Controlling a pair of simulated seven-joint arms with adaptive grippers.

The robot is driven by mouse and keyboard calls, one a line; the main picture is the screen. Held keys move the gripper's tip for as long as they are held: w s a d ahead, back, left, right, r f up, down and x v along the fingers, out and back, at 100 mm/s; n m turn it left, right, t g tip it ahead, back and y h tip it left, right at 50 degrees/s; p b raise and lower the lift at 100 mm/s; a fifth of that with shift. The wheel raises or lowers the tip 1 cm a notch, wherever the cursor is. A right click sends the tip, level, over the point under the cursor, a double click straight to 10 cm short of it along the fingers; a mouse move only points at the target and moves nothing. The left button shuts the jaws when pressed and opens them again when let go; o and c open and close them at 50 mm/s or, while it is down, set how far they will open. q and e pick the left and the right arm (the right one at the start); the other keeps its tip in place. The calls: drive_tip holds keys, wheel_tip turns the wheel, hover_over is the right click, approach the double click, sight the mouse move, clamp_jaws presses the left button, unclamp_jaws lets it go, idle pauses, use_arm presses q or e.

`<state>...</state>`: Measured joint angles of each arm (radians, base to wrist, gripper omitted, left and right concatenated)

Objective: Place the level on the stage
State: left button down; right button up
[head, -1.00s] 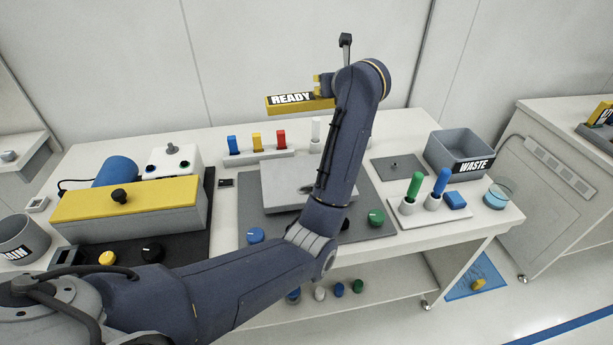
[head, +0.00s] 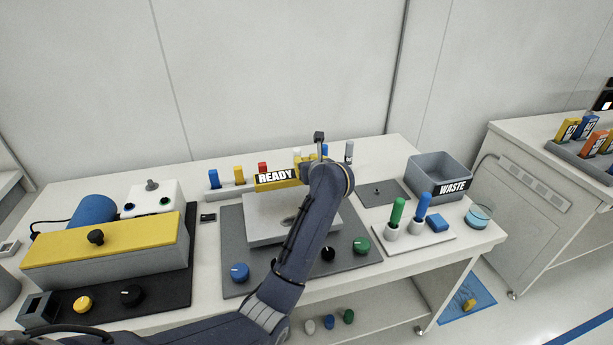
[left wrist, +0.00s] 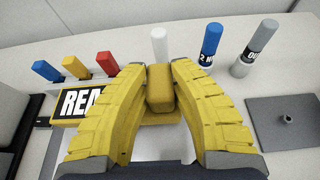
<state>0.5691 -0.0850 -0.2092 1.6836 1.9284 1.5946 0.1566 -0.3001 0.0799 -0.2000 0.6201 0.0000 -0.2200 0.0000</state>
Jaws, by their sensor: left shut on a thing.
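The stage is a light grey block (head: 264,230) on a dark grey base plate. My left forearm hides its right part. I cannot tell whether the level touches the stage. My right gripper is not in view.
Behind the stage stands a rack (head: 225,190) with coloured sticks. Blue (head: 240,272), black and green knobs sit along the base plate's front. A yellow-topped box (head: 105,245) stands left. A WASTE bin (head: 440,172) and a tray with green and blue sticks stand right.

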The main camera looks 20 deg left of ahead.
use_arm(q)
drive_tip(key=shift+f, duration=2.4)
drive_tip(key=c, duration=1.2)
unclamp_jaws()
drive_tip(key=shift+f, duration=0.1)
drive_tip(key=shift+c, duration=0.2)
drive_tip(key=shift+v, duration=3.8)
